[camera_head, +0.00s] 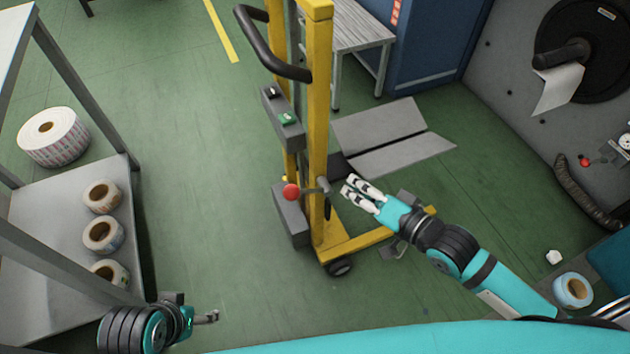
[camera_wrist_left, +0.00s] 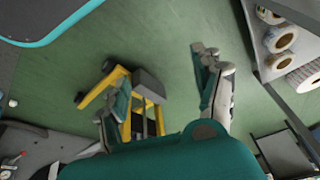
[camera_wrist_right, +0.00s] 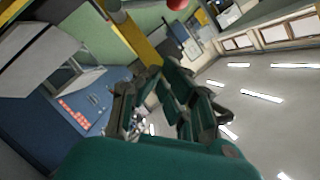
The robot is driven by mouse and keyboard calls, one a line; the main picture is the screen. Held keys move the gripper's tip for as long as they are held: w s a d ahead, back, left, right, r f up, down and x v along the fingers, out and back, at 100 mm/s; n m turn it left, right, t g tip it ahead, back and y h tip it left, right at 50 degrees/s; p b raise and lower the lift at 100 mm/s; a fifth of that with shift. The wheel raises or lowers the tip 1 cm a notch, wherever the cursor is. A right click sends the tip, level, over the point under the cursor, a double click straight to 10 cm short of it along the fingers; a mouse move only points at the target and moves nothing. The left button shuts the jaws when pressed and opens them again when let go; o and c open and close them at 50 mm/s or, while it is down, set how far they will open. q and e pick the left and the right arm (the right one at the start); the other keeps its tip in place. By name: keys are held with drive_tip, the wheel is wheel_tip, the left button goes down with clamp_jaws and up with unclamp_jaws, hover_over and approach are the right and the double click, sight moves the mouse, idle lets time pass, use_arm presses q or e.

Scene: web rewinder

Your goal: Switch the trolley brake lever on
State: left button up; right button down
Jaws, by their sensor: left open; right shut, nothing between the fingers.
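The yellow trolley (camera_head: 318,110) stands upright in the middle of the head view. A red ball knob (camera_head: 291,192) on a short grey lever (camera_head: 321,188) sits low on its mast. My right gripper (camera_head: 362,192) is shut and empty, just right of the lever, with a small gap in the picture. The red knob also shows at the top edge of the right wrist view (camera_wrist_right: 177,4). My left gripper (camera_head: 208,318) is open and empty, low over the floor at lower left, away from the trolley. The trolley also shows in the left wrist view (camera_wrist_left: 148,88).
The trolley has a black handle (camera_head: 270,50) and a grey box with green button (camera_head: 284,117). A shelf (camera_head: 30,270) with several label rolls stands left. Grey plates (camera_head: 390,138) lie behind the trolley. The rewinder panel (camera_head: 510,80) is right. Green floor left of the trolley is clear.

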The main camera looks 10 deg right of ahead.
drive_tip(key=b+x, duration=0.2)
drive_tip(key=x, duration=0.8)
drive_tip(key=shift+w+b, duration=0.1)
drive_tip(key=shift+b, duration=0.3)
use_arm(q)
drive_tip(key=w+d+t+h, duration=0.1)
drive_tip(key=w+d+t, duration=0.1)
drive_tip(key=w+t, duration=0.2)
drive_tip(key=w+b, duration=0.1)
drive_tip(key=w, duration=0.2)
drive_tip(key=shift+w+d+r, duration=0.2)
drive_tip(key=shift+r, duration=0.2)
use_arm(e)
drive_tip(key=s+a+f, duration=0.1)
drive_tip(key=a+f, duration=0.1)
drive_tip(key=shift+s+a+f, duration=0.2)
drive_tip(key=shift+s+a, duration=0.2)
